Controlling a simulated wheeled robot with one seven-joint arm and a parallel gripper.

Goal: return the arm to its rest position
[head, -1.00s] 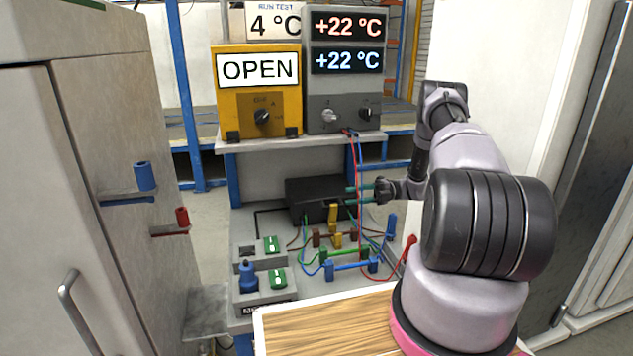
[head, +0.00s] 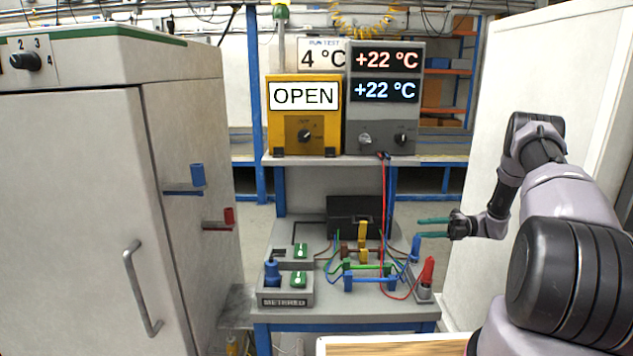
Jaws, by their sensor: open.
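My arm stands at the right of the head view, bent, with its forearm reaching down and left. My gripper (head: 433,228) is open and empty, its two green fingers pointing left. In the picture it lies just right of the black box (head: 352,215) and above the blue clip (head: 414,249) on the bench. The fingers appear apart from these things, though the depth between them is hard to judge.
The grey bench (head: 345,315) carries a METERED block (head: 284,301), coloured connectors, wires and a red probe (head: 427,272). A yellow OPEN box (head: 304,136) and a +22 °C display (head: 384,100) stand on the shelf. A cabinet (head: 80,220) is at left; a white panel (head: 500,150) is at right.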

